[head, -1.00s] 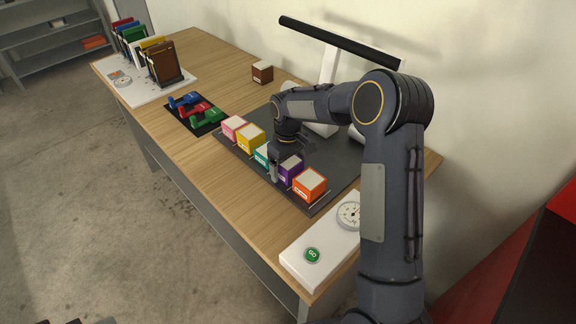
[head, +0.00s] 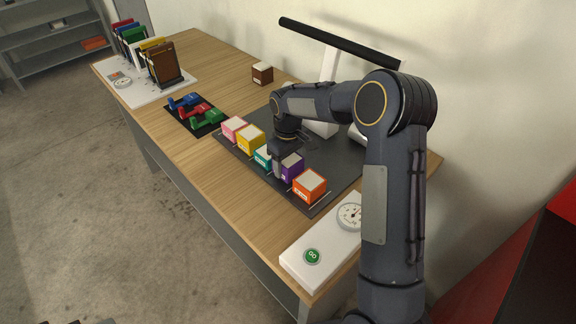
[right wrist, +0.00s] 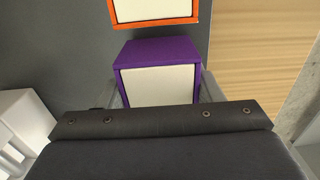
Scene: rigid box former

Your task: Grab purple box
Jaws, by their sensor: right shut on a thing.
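The purple box (head: 292,167) has a white top and stands in a row of coloured boxes on the dark mat (head: 330,183). It also shows in the right wrist view (right wrist: 155,52), directly ahead of the gripper body. My right gripper (head: 281,170) is down at the purple box, between it and the teal box (head: 263,158), and is shut on the purple box. The fingertips are mostly hidden. The box appears to rest on the mat still. My left gripper is not in view.
The orange box (head: 310,186) stands close to the purple box on the right. The yellow box (head: 251,141) and pink box (head: 235,129) are on the left. A white panel (head: 311,269) with a green button and dial lies at the near end. A brown box (head: 262,73) stands behind.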

